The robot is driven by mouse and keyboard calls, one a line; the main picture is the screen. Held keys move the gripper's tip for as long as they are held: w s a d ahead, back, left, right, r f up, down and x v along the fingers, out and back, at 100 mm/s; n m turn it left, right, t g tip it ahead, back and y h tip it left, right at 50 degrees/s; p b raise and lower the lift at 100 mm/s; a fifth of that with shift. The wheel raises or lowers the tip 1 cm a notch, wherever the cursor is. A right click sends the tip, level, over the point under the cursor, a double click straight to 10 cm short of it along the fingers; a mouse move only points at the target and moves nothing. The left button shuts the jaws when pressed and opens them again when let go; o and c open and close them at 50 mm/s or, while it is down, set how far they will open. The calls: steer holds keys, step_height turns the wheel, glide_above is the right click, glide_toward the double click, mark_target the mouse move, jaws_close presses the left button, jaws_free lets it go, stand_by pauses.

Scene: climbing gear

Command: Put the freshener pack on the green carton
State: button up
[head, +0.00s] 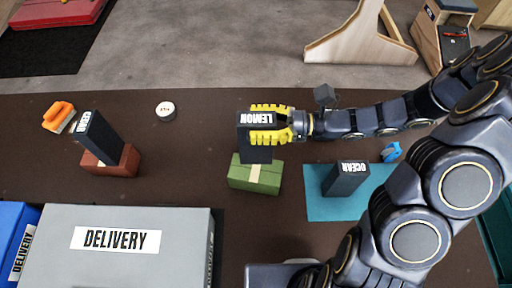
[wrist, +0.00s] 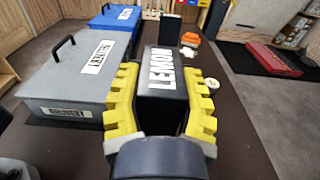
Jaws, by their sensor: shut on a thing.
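The black freshener pack with a white LEMON label (head: 257,119) is between the yellow fingers of my gripper (head: 268,121). My gripper is shut on it, and the pack also shows in the wrist view (wrist: 160,70). The green carton (head: 240,174) with a pale tape strip lies on the dark table. In the head view the pack appears just behind the carton, its lower end close to the carton's back edge. I cannot tell whether they touch. The carton is not visible in the wrist view.
A dark pack (head: 98,135) stands on a red-brown carton (head: 125,160) at left. An OCEAN pack (head: 343,180) is on a teal mat (head: 325,211) at right. A grey DELIVERY box (head: 185,245) fills the front left. A round tin (head: 165,109) and orange item (head: 58,115) lie behind.

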steer(key=shift+f, duration=2.95)
steer(key=shift+f, duration=0.15)
steer(key=o, duration=1)
